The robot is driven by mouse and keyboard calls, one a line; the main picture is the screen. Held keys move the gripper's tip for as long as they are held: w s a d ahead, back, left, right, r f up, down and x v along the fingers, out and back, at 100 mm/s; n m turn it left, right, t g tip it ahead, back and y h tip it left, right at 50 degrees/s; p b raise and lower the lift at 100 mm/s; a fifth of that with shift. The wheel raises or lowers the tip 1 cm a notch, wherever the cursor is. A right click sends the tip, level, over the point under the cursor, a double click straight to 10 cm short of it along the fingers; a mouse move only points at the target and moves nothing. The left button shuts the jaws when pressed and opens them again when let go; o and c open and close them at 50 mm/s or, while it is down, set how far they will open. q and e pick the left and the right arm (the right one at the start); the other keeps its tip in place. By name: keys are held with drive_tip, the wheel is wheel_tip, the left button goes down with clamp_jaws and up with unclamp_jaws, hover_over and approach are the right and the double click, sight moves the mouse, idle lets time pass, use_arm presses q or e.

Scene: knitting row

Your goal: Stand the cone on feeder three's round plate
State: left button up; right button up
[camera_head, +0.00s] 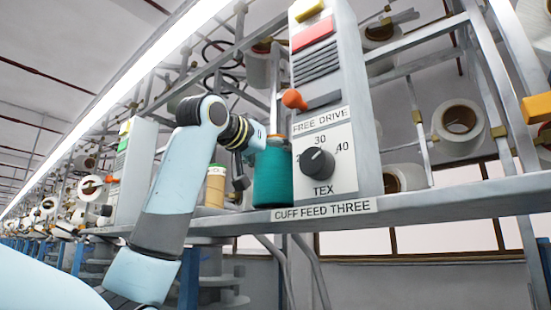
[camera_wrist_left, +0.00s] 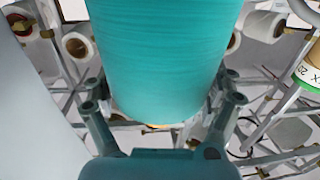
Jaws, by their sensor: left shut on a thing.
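The teal cone (camera_head: 272,178) is upright just left of the control box, at the shelf marked CUFF FEED THREE (camera_head: 325,211). In the left wrist view the teal cone (camera_wrist_left: 165,55) fills the top middle. My left gripper (camera_wrist_left: 163,95) has a finger on each side of it and is shut on it. In the head view the left arm reaches up from the lower left, and its fingers are mostly hidden behind the cone. I cannot make out the round plate, nor whether the cone's base touches anything. My right gripper is not in view.
The control box (camera_head: 325,95) with an orange lever (camera_head: 294,99) and a black knob (camera_head: 317,162) stands close right of the cone. A tan cone (camera_head: 215,187) stands on the shelf to the left. Rails and white yarn cones (camera_head: 458,126) lie behind.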

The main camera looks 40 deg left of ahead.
use_arm(q)
drive_tip(key=shift+s+f, duration=0.1)
drive_tip(key=shift+f, duration=0.3)
drive_tip(key=shift+s, duration=0.2)
drive_tip(key=shift+w+f, duration=0.1)
drive_tip(key=o, duration=1.5)
drive_tip(key=shift+c, duration=0.2)
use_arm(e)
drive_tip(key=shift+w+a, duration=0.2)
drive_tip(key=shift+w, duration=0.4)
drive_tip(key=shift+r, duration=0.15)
